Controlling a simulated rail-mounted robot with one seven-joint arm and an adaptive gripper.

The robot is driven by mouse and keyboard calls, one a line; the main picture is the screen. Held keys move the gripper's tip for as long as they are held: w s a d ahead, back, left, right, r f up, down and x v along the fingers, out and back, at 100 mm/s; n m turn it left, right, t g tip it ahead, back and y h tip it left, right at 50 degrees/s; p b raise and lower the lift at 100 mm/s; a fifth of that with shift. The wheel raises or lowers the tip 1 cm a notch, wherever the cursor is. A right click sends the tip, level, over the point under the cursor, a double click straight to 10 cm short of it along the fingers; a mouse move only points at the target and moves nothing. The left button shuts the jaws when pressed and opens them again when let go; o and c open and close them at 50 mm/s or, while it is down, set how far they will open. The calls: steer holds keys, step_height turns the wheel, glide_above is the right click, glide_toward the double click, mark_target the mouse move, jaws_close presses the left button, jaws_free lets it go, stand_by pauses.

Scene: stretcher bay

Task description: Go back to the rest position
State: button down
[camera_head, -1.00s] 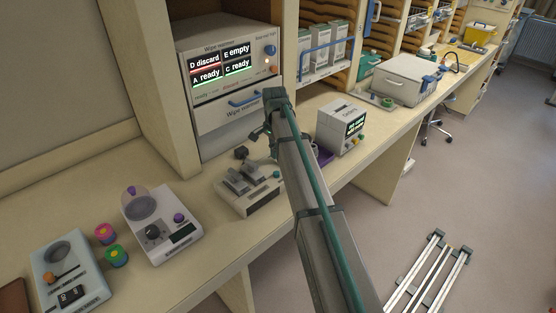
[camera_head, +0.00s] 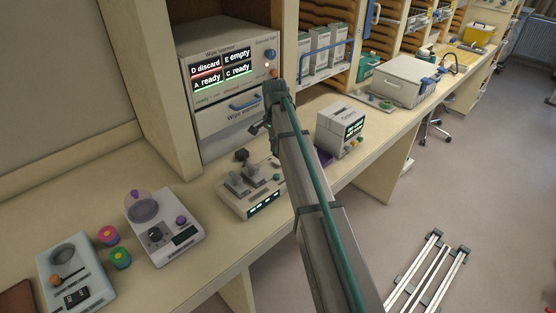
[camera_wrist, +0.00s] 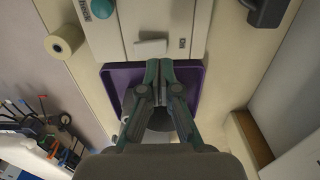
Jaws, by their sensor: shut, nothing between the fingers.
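My gripper (camera_wrist: 160,68) is shut and empty in the wrist view, its two teal-tipped fingers together. They are over a purple tray (camera_wrist: 113,78), close to the front of a pale device (camera_wrist: 112,36) with a teal knob (camera_wrist: 66,39). I cannot tell whether the fingertips touch anything. In the head view my arm reaches over the bench's front edge, and its end hides part of the wipe warmer (camera_head: 225,50). The purple tray shows partly behind my arm, beside a grey box with a lit screen (camera_head: 338,128).
A two-lever device (camera_head: 248,190) stands left of my arm. A dial device (camera_head: 163,225), two coloured caps (camera_head: 120,258) and a pale blue device (camera_head: 75,275) stand further left. A white lidded case (camera_head: 402,80) stands further along the bench (camera_head: 375,145). A metal rail frame (camera_head: 430,272) is on the floor.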

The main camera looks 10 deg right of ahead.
steer(key=shift+r+p, duration=0.65)
steer(key=shift+r, duration=0.65)
